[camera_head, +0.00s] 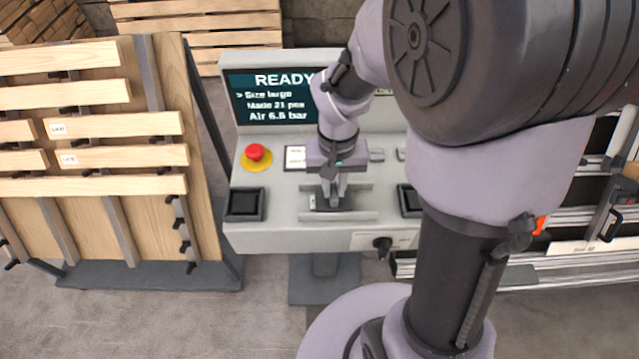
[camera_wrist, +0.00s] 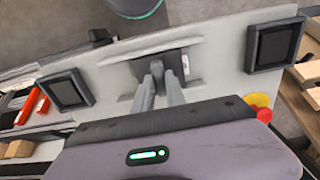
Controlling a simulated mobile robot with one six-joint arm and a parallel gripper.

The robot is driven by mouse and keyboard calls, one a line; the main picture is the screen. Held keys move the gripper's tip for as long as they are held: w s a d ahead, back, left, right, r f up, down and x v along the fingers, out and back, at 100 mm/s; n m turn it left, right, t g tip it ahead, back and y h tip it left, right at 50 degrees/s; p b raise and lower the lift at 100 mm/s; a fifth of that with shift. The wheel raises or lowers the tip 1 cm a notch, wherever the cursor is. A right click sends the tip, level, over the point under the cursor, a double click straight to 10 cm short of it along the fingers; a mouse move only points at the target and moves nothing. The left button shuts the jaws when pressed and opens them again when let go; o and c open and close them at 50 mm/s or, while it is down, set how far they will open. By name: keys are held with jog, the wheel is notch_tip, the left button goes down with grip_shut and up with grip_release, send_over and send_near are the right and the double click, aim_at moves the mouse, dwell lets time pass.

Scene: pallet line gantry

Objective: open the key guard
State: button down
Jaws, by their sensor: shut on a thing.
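The key guard (camera_head: 346,204) is a small dark piece with a pale label, between two light grey ledges at the middle of the console's sloped deck. My gripper (camera_head: 333,196) reaches down to it from above and is shut on it. In the wrist view the two grey fingers (camera_wrist: 157,70) are close together against the dark guard (camera_wrist: 178,58). The fingers and wrist cover part of the guard. I cannot see any key under it.
The console (camera_head: 270,230) has a screen (camera_head: 275,98) reading READY, a red stop button (camera_head: 255,152) and dark square pads (camera_head: 245,204) on both sides. A black knob (camera_head: 382,246) juts from its front. A slatted wooden board (camera_head: 85,225) stands left.

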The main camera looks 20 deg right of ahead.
aim_at(354, 187)
jog(key=d, duration=0.2)
jog(key=s+d, duration=0.1)
jog(key=d, duration=0.1)
jog(key=shift+s, duration=0.15)
jog(key=c, duration=1.4)
grip_release()
jog(key=shift+o, duration=0.2)
notch_tip(354, 187, up, 18)
jog(key=p, duration=0.8)
jog(key=shift+f, duration=0.25)
